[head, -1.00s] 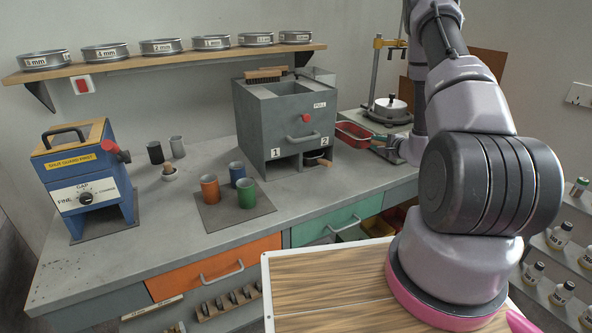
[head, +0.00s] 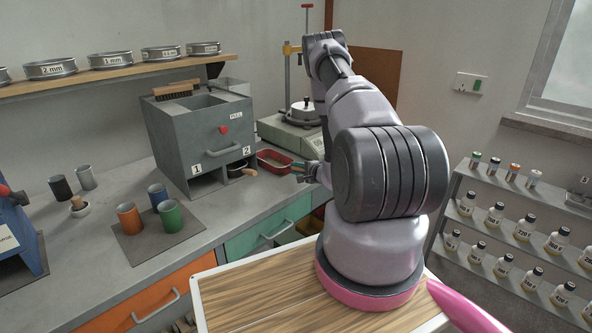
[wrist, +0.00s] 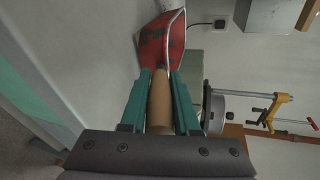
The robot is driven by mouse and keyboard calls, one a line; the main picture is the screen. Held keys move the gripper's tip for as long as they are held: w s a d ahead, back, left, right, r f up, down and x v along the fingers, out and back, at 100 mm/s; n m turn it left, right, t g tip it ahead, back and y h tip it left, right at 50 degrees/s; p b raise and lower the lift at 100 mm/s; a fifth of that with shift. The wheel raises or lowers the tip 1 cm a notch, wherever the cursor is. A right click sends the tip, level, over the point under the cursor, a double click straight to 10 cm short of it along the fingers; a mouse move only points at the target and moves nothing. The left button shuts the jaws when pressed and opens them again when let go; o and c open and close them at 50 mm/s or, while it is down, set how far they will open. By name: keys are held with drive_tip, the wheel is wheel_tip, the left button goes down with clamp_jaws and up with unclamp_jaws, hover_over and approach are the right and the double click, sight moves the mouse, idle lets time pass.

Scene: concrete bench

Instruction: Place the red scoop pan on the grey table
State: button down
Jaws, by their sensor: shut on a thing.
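The red scoop pan (head: 275,160) is at the right end of the bench, just right of the grey box. My gripper (head: 302,171) is shut on its handle. In the wrist view the green fingers of my gripper (wrist: 160,74) close on both sides of the brown cylindrical handle (wrist: 158,105). The red pan (wrist: 162,45) with its pale metal rim lies beyond the fingertips. The grey table top (head: 228,212) is the bench surface around it. I cannot tell whether the pan touches the table or hangs just above it.
The grey box (head: 205,135) stands close left of the pan. A balance with a clamp stand (head: 292,128) is behind it. Three cups (head: 160,205) stand on a dark mat. The bench front between mat and pan is clear. Shelves of bottles (head: 520,228) are at right.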

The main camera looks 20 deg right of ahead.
drive_tip(key=shift+f, duration=0.1)
drive_tip(key=c, duration=0.6)
unclamp_jaws()
drive_tip(key=shift+c, duration=0.2)
